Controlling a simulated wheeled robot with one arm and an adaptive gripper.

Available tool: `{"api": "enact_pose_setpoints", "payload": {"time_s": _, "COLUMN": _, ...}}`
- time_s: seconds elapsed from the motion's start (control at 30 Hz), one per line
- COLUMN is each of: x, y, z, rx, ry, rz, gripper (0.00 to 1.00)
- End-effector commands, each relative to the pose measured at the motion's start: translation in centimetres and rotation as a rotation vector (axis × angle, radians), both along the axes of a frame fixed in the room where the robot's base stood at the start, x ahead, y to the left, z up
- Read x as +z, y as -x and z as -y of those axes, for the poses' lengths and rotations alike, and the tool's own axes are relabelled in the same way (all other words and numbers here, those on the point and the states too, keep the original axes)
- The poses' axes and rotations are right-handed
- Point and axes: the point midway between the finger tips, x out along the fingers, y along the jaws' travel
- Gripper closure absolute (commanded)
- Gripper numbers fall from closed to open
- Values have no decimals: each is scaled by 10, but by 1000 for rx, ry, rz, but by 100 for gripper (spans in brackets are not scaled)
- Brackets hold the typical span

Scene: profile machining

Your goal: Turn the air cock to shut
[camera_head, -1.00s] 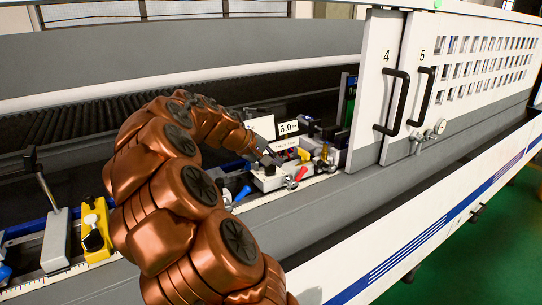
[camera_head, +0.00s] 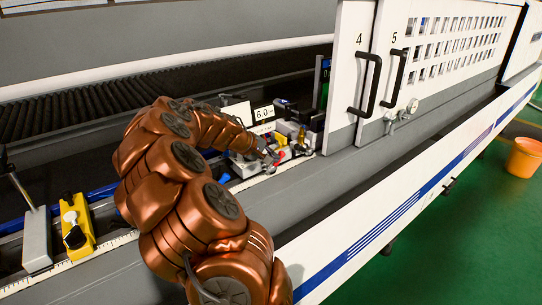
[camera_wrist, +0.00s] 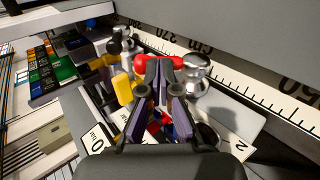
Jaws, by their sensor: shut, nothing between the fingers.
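A red-handled cock (camera_wrist: 140,62), which I take to be the air cock, shows in the wrist view just beyond my fingertips. Its red handle lies crosswise, with red on both sides of the fingers; its middle is hidden behind them. My gripper (camera_wrist: 160,72) is shut and empty, its tips at or very near the handle; I cannot tell if they touch. In the head view the red handle (camera_head: 280,157) is small, right beside my gripper (camera_head: 270,158).
A silver knob (camera_wrist: 197,68) stands close right of the fingers, and a yellow part (camera_wrist: 123,88) close left. A ruler strip (camera_wrist: 240,92) runs alongside.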

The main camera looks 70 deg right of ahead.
Motion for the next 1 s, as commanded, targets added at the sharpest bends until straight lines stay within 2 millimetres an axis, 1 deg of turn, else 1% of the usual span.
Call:
{"api": "enact_pose_setpoints", "payload": {"time_s": 0.23, "x": 0, "y": 0, "z": 2, "rx": 2, "ry": -19, "rz": 13, "gripper": 100}}
{"api": "enact_pose_setpoints", "payload": {"time_s": 0.5, "x": -4, "y": 4, "z": 10, "rx": 2, "ry": -98, "rz": 60, "gripper": 100}}
{"api": "enact_pose_setpoints", "payload": {"time_s": 1.0, "x": -10, "y": 9, "z": 16, "rx": -1, "ry": -236, "rz": 135, "gripper": 100}}
